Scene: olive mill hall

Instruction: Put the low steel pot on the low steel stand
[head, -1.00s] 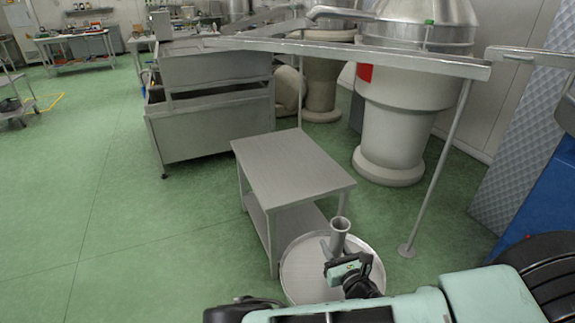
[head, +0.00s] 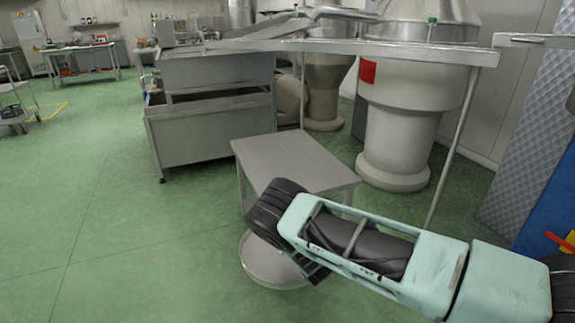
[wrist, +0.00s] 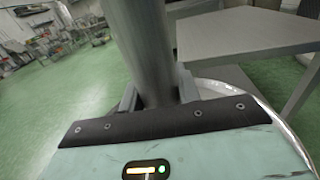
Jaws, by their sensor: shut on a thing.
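The low steel pot (head: 258,272) is a wide, shallow round vessel with a raised rim and, as the earlier head view shows, a steel post rising from it. It is in front of the stand, below its top; my arm covers its right part. My gripper (wrist: 158,92) is shut on the post, which stands between its fingers in the wrist view; the pot's rim (wrist: 262,100) curves below. In the head view the gripper is hidden behind my arm. The low steel stand (head: 290,158) is a grey table with a bare flat top; its top also shows in the wrist view (wrist: 245,32).
A large steel machine (head: 210,130) stands behind the stand on the left. A big round-bodied vessel (head: 400,135) stands behind right, with a sloping steel rail (head: 400,52) and its thin leg. Green floor (head: 110,220) is clear on the left.

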